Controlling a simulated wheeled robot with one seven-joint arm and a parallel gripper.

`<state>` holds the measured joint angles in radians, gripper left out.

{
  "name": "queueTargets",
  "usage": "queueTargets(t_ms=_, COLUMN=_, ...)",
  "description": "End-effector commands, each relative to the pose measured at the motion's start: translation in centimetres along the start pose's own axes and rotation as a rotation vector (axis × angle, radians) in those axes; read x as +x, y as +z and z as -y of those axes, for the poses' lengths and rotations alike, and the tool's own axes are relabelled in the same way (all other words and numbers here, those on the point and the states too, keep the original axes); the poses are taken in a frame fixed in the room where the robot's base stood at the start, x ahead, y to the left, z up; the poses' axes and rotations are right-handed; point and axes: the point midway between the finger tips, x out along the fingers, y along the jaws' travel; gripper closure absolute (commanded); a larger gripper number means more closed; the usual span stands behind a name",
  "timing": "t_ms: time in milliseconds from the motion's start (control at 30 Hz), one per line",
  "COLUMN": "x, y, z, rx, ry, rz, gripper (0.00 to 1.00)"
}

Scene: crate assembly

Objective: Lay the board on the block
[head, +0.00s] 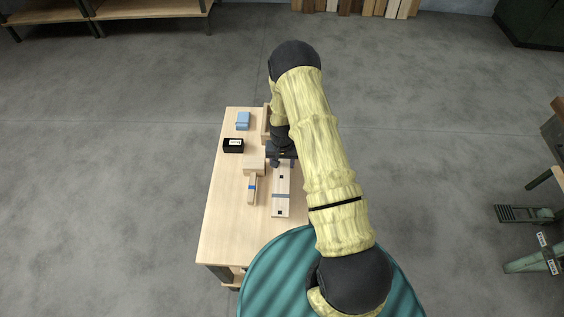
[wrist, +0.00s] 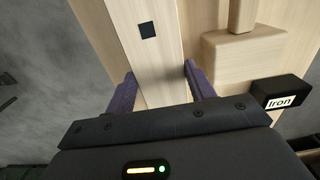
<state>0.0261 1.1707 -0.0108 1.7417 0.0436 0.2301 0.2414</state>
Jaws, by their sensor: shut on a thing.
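The board (head: 281,188) is long, pale wood, with dark square marks and a grey-blue band across it. My gripper (head: 281,162) is at its far end in the head view. In the wrist view my gripper (wrist: 161,88) has its purple fingers on both sides of the board (wrist: 152,60), shut on it. A dark square shows on the board. I cannot tell whether the board is lifted or touches the table. I cannot pick out the block for certain; my arm hides part of the table.
A wooden mallet (head: 254,165) lies just left of the board on the table (head: 222,225). A black box labelled Iron (wrist: 283,93) and a blue item (head: 243,121) are farther left. A wooden wall (head: 266,122) stands partly behind my arm. The table's near left is clear.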

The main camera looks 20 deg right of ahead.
Motion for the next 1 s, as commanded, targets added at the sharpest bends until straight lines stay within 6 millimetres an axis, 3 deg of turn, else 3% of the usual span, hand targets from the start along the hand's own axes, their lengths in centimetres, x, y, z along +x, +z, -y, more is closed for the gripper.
queueTargets(t_ms=867, x=0.54, y=-0.03, z=0.01, rx=0.0, ry=0.0, rz=-0.001, gripper=0.72)
queueTargets(t_ms=900, x=0.54, y=-0.03, z=0.01, rx=0.0, ry=0.0, rz=-0.001, gripper=0.42)
queueTargets(t_ms=1000, x=0.54, y=-0.02, z=0.01, rx=0.0, ry=0.0, rz=-0.001, gripper=0.22)
